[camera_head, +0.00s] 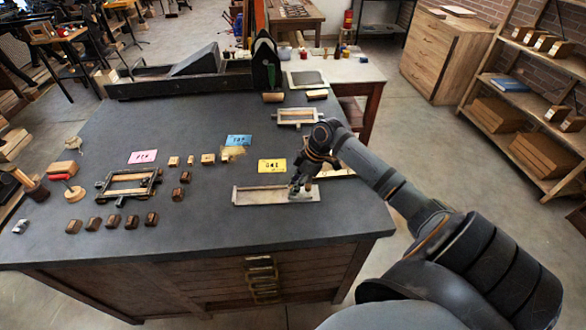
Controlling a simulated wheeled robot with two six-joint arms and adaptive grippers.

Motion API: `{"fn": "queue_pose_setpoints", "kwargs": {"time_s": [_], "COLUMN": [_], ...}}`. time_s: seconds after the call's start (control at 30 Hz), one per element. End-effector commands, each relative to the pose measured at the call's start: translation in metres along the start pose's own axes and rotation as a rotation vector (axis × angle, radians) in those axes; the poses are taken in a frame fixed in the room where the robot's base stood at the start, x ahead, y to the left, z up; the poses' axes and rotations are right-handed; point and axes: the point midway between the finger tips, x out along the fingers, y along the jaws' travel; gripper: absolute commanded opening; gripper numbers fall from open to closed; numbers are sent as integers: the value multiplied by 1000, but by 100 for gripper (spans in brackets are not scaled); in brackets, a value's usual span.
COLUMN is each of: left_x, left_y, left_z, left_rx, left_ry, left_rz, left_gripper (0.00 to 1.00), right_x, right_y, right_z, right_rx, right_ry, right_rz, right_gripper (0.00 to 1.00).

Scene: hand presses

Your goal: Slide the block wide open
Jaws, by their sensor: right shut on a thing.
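A shallow wooden tray-like frame (258,197) lies near the front right of the dark table, with its long side left to right. My right gripper (300,188) reaches down over the right end of this frame. It is shut on a small piece there, which looks like the block; the fingers mostly hide it. The left and middle parts of the frame look empty. My left gripper is not in view.
A yellow card (272,166) lies just behind the frame, with pink (143,157) and blue (239,141) cards further left. Another wooden frame (297,117) lies behind my gripper. A dark-edged frame (129,184) and several small wooden blocks stand at left. The front middle table is clear.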

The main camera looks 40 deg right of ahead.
Motion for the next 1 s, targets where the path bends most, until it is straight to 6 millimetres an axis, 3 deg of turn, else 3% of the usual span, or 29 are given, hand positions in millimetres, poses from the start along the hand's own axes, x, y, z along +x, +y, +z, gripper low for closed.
{"fn": "queue_pose_setpoints", "kwargs": {"time_s": [0.2,0.23,0.4,0.6,0.77,1.0], "left_x": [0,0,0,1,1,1], "left_y": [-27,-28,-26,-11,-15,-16], "left_z": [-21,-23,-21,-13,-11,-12], "left_rx": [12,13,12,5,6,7], "left_ry": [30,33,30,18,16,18], "left_rz": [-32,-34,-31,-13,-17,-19], "left_gripper": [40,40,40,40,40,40], "right_x": [0,1,0,0,-7,-61], "right_y": [0,0,0,0,1,1], "right_z": [1,1,1,0,1,2], "right_rx": [0,0,0,0,0,-3], "right_ry": [-3,-3,-2,-2,-3,-10], "right_rz": [0,0,0,0,2,6], "right_gripper": [0,23,43,43,43,43]}}
